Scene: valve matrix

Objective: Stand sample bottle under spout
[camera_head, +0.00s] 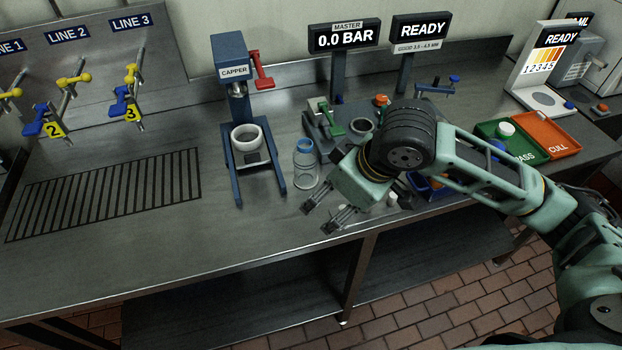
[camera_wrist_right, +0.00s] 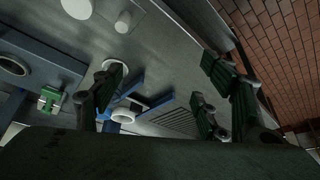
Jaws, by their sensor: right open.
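A clear sample bottle (camera_head: 305,168) with a blue rim stands upright on the steel bench, right of the capper. My right gripper (camera_head: 318,218) is open and empty, low over the bench's front part, nearer the front edge than the bottle and apart from it. Its spread fingers also show in the wrist view (camera_wrist_right: 160,88); I cannot clearly pick out the bottle there. The line 3 spout (camera_head: 140,126) and line 2 spout (camera_head: 67,141) hang from the back panel at the left, with yellow and blue handles. No bottle stands under these two. My left gripper is out of view.
The blue capper (camera_head: 231,85) with its white ring (camera_head: 248,138) stands between bottle and spouts. A slotted drain (camera_head: 110,195) lies before the spouts, clear of objects. Green and orange trays (camera_head: 551,130) sit at the right. A gauge stand (camera_head: 340,75) rises behind my right arm.

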